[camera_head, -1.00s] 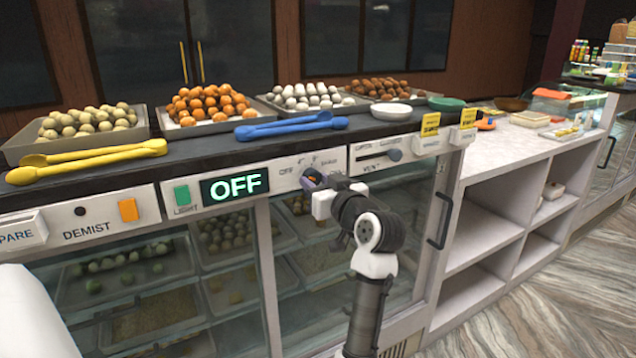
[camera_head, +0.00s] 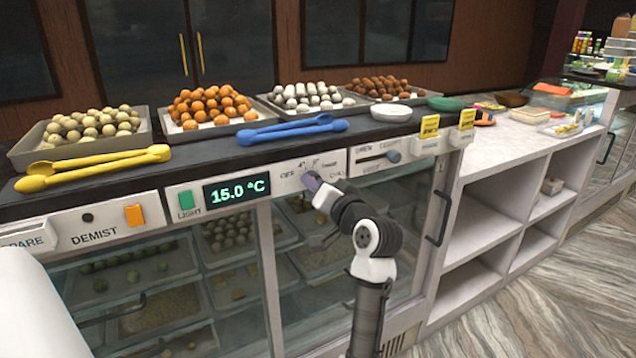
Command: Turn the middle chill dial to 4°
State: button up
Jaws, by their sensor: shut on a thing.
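The middle chill dial (camera_head: 312,181) is on the white front panel of the counter, with OFF, 4° and further marks printed around it. My gripper (camera_head: 317,187) is shut on the dial and covers most of it, so its pointer is hard to read. The green-lit display (camera_head: 237,190) left of the dial reads 15.0 °C.
Left of the display are a green LIGHT switch (camera_head: 186,200) and an orange DEMIST switch (camera_head: 134,215). A vent slider (camera_head: 393,156) sits right of the dial. Blue tongs (camera_head: 292,129), yellow tongs (camera_head: 95,164) and sweet trays lie on the dark ledge above. Glass doors are below.

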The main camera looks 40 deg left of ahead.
jog(key=shift+m, duration=0.3)
jog(key=o, duration=1)
jog(key=shift+c, duration=0.2)
jog(key=b+v, duration=0.3)
jog(key=v, duration=1.1)
jog(key=shift+b, duration=0.4)
jog(key=shift+a, duration=0.15)
